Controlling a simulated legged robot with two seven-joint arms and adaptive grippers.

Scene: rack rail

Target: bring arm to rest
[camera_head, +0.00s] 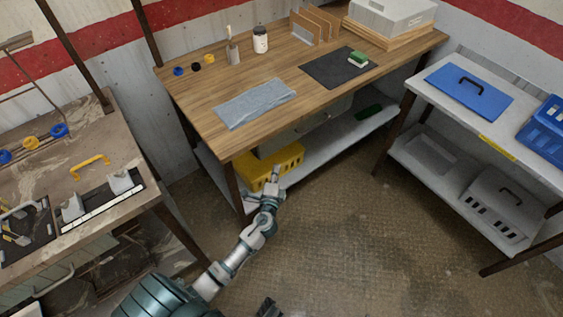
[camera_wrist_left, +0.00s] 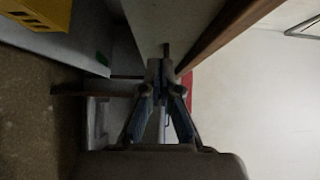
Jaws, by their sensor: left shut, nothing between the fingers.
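My left arm reaches from the bottom of the head view toward the wooden table's near corner. My left gripper (camera_head: 274,176) is shut and empty, in front of the yellow crate on the table's lower shelf. In the left wrist view the fingers of the left gripper (camera_wrist_left: 165,62) meet at their tips with nothing between them. I cannot tell whether it touches the table or shelf. A small dark part at the bottom edge of the head view may belong to my right arm; the right gripper is not clearly visible.
The wooden table (camera_head: 200,95) holds a grey cloth (camera_head: 255,103), a dark mat (camera_head: 325,72), a white jar (camera_head: 260,40) and a file rack. The yellow crate (camera_head: 262,168) is below. A workbench (camera_head: 85,140) stands left, a shelf unit (camera_head: 440,95) right. The floor between is clear.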

